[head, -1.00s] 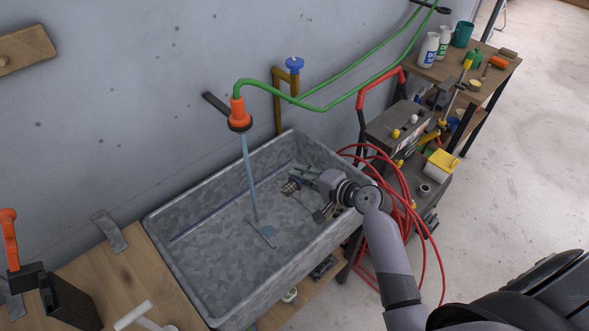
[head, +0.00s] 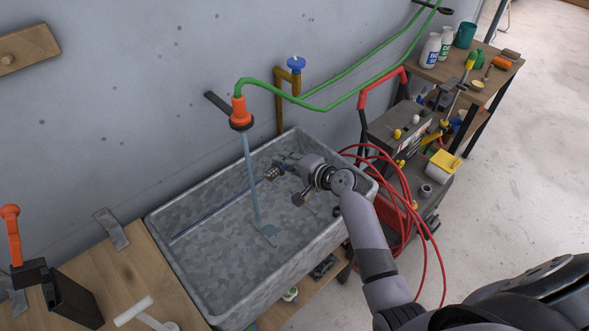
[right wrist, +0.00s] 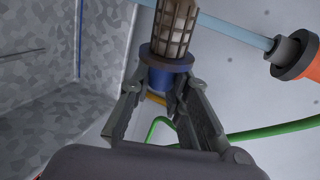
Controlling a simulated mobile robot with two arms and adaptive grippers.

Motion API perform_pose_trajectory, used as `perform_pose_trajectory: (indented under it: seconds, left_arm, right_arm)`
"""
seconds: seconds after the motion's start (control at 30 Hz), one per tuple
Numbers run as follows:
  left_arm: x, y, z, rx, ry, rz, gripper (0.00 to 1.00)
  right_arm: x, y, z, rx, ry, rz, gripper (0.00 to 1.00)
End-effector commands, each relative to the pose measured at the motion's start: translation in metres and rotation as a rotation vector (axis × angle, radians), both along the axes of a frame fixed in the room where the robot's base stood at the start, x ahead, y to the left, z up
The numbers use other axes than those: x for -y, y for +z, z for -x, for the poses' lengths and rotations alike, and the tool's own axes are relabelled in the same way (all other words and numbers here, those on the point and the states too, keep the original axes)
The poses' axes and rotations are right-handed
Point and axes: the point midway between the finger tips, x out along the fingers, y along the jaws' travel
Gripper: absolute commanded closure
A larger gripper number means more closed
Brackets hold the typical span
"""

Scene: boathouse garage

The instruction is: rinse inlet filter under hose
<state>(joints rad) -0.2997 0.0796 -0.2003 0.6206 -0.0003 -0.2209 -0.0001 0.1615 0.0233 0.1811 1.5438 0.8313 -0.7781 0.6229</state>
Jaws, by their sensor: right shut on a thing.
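The inlet filter (head: 272,174) is a small mesh cylinder with a dark collar and blue base. My right gripper (head: 288,168) is shut on it and holds it inside the grey sink (head: 200,280), to the right of the water stream. In the right wrist view the filter (right wrist: 173,32) points away from my fingers (right wrist: 160,100), which close around its blue base. The hose nozzle (head: 240,113) is orange and black, held above the sink. Water (head: 252,178) runs from it to the sink floor. The filter is apart from the stream. My left gripper is not in view.
The green hose (head: 320,107) runs to the upper right. A blue-handled tap (head: 296,64) is behind the sink. A red hose coil (head: 400,205) and a dark cart (head: 395,128) stand to the right. A wooden bench (head: 105,275) is at left.

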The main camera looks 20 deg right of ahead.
Motion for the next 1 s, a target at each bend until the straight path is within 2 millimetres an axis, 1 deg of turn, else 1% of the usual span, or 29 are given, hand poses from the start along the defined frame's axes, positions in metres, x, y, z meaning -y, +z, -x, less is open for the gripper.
perform_pose_trajectory:
  seconds: [0.1,0.6,0.8,1.0]
  left_arm:
    - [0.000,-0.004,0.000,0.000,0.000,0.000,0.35]
    - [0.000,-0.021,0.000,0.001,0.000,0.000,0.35]
    - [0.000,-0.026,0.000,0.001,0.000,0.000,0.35]
    - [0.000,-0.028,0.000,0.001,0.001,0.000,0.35]
  right_arm:
    - [-0.007,0.000,-0.014,0.002,0.001,-0.001,1.00]
    - [-0.033,-0.001,-0.068,0.001,0.002,-0.001,1.00]
    - [-0.039,-0.001,-0.083,0.001,0.000,0.000,1.00]
    - [-0.042,0.000,-0.089,0.000,0.000,0.000,1.00]
